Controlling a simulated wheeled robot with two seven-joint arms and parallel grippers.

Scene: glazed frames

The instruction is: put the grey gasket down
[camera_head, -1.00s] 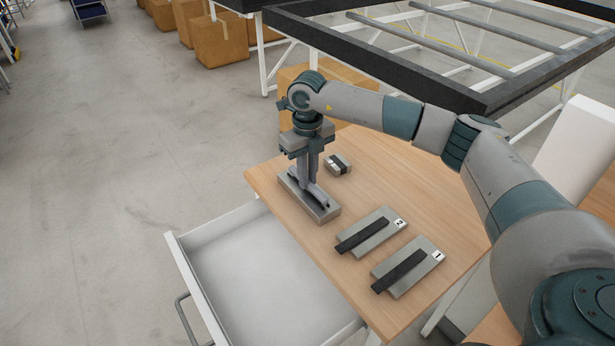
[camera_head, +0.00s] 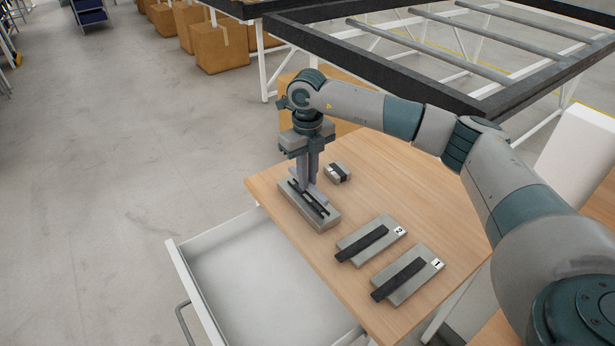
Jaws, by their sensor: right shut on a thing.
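My right gripper (camera_head: 310,183) points down over the grey slotted block (camera_head: 323,222) at the left side of the wooden table. It is shut, with its fingertips low over the block's top. The grey gasket is hard to tell apart from the grey fingers and block; what the fingers grip is mostly hidden. A dark slot shows on the block's top, in front of the fingers. My left gripper is not in view.
Two grey plates with black strips, marked 2 (camera_head: 385,240) and 1 (camera_head: 425,282), lie on the table (camera_head: 390,175). A small grey block with a black band (camera_head: 337,173) is behind them. An open white drawer (camera_head: 250,270) juts out at the left.

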